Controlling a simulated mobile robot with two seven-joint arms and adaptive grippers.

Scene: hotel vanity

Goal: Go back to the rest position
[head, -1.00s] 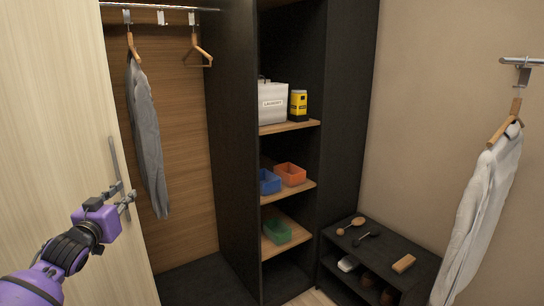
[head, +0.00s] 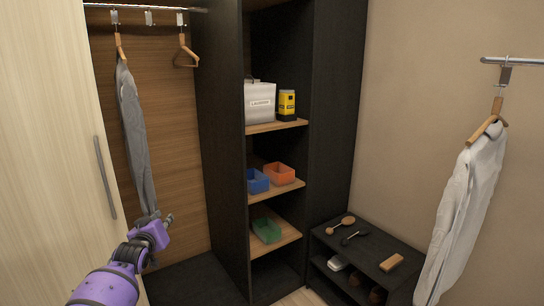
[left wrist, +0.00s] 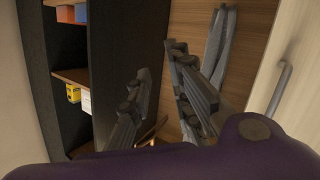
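My left gripper (head: 162,236) is in front of the open wardrobe, to the right of the pale door (head: 50,130) and apart from its metal handle (head: 106,178). In the left wrist view its two fingers (left wrist: 165,100) are spread with nothing seen between them. The grey garment (head: 137,130) hangs behind the gripper in the head view; whether they touch is hard to tell. It also shows beyond the fingers in the left wrist view (left wrist: 223,45). My right gripper is in neither view.
A dark shelf unit (head: 222,130) stands right of the hanging space, holding a laundry bag (head: 259,104), a yellow box (head: 287,104) and blue (head: 257,181), orange (head: 279,174) and green (head: 266,230) bins. A low black bench (head: 362,255) carries brushes. A white shirt (head: 463,210) hangs right.

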